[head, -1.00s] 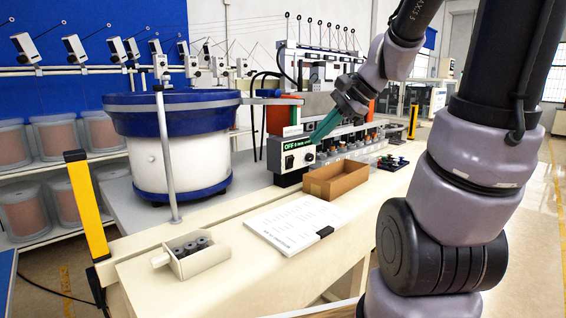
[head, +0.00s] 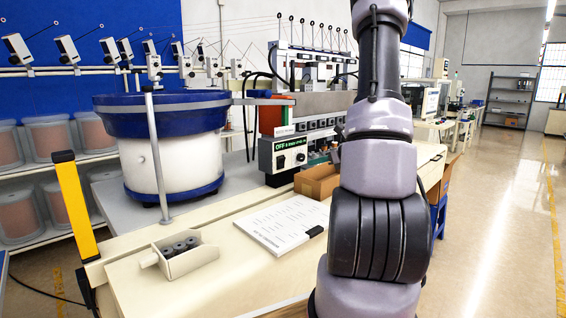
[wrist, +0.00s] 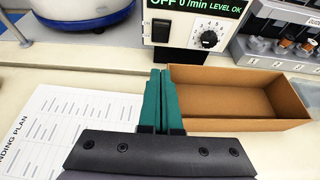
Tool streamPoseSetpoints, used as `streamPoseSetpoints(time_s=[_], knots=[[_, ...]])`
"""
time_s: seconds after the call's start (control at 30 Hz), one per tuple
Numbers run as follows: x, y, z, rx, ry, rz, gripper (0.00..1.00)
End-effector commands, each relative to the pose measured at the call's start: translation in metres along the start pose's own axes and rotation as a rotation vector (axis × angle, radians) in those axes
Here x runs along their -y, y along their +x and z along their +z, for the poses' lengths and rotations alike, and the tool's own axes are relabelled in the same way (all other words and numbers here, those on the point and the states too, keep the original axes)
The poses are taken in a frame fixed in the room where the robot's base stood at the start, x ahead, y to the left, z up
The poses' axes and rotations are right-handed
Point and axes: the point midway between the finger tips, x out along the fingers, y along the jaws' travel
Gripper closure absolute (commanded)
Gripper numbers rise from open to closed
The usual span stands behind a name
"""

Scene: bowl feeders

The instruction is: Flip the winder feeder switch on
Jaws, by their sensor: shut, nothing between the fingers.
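The feeder control box (head: 284,155) stands beside the bowl feeder (head: 165,150) in the head view. Its green-lit display reads OFF. In the wrist view the display (wrist: 195,5) reads OFF, 0/min, LEVEL OK. Below it are a round dial (wrist: 208,39) with numbers and, to its left, a small black switch (wrist: 160,31). My gripper (wrist: 162,74) has teal fingers pressed together, with nothing between them. The fingertips point toward the box, short of it and below the switch in the wrist picture. In the head view my arm hides the gripper.
An open cardboard box (wrist: 240,95) lies just right of the fingers. A printed plan sheet (wrist: 65,125) lies to the left. A small tray of dark parts (head: 185,258) sits near the table's front edge. A metal post (head: 157,155) stands before the bowl.

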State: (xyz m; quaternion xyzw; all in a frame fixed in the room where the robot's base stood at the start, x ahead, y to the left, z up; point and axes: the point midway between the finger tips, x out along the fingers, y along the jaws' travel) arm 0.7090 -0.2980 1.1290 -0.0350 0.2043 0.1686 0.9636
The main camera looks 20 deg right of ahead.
Motion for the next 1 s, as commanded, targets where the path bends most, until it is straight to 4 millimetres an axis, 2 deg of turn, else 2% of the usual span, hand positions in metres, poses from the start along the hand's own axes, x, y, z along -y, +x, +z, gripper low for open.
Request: streamPoseSetpoints(time_s=[0.3,0.43,0.57,0.9,1.0], knots=[[0.0,0.001,0.0,0.0,-0.001,0.0,1.0],[-0.001,0.01,0.0,0.0,-0.001,0.003,1.0],[-0.001,0.031,0.0,0.0,-0.002,0.005,1.0],[-0.002,0.103,0.0,0.0,-0.001,0.004,1.0],[-0.001,0.113,0.013,0.002,-0.005,0.003,1.0]])
